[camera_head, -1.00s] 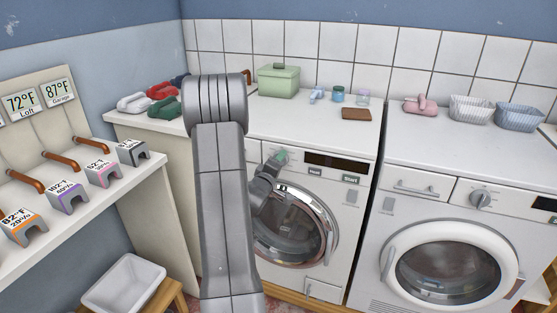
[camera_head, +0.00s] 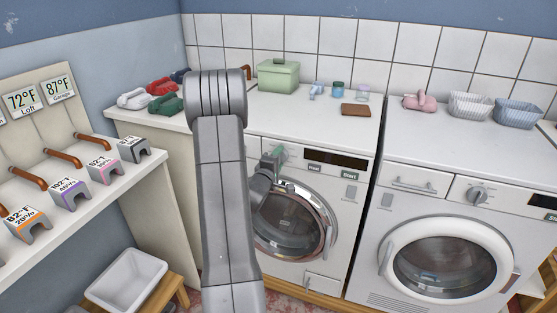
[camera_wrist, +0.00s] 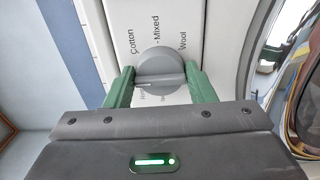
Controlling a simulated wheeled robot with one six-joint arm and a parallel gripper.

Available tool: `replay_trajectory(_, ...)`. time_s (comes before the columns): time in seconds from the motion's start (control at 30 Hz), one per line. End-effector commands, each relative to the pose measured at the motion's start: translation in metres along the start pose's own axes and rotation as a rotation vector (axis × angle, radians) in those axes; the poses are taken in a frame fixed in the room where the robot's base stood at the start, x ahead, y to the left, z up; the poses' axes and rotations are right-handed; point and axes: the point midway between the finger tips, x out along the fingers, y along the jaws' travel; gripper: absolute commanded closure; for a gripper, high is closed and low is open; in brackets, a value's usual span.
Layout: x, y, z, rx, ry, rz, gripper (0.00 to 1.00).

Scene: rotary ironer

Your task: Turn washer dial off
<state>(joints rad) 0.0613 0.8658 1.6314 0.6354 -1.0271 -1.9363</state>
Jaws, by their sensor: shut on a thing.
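The washer (camera_head: 345,212) is the left white machine, with a dark display and a round glass door. Its grey round dial (camera_wrist: 160,62) shows in the wrist view, with the words Cotton, Mixed and Wool printed around its far side. My gripper (camera_wrist: 160,84) has its two green fingers on either side of the dial, shut on it. In the head view my gripper (camera_head: 275,155) is at the upper left of the washer front, and it hides the dial there. The lettering nearest the gripper is partly covered and cannot be read.
A second machine (camera_head: 440,207) with its own dial (camera_head: 478,194) stands to the right. A green box (camera_head: 278,77), a brown block (camera_head: 356,110) and small jars are on the washer top. A shelf with labelled brackets (camera_head: 70,195) and a white basin (camera_head: 127,279) are at left.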

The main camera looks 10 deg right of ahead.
Motion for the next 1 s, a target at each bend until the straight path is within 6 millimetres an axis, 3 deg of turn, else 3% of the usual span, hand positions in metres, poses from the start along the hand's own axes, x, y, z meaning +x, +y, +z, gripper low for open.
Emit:
replay_trajectory(0.1,0.000,-0.001,0.000,0.000,0.001,-0.001,0.73)
replay_trajectory(0.13,0.000,-0.001,0.000,0.000,0.001,-0.001,0.44)
replay_trajectory(0.2,0.000,-0.001,0.000,0.000,0.001,-0.001,0.31)
replay_trajectory(0.5,-0.001,0.000,0.000,0.001,0.000,-0.001,0.30)
replay_trajectory(0.63,-0.011,-0.001,-0.001,0.000,0.001,-0.001,0.30)
replay_trajectory(1.0,-0.091,-0.001,-0.001,0.000,0.004,-0.002,0.30)
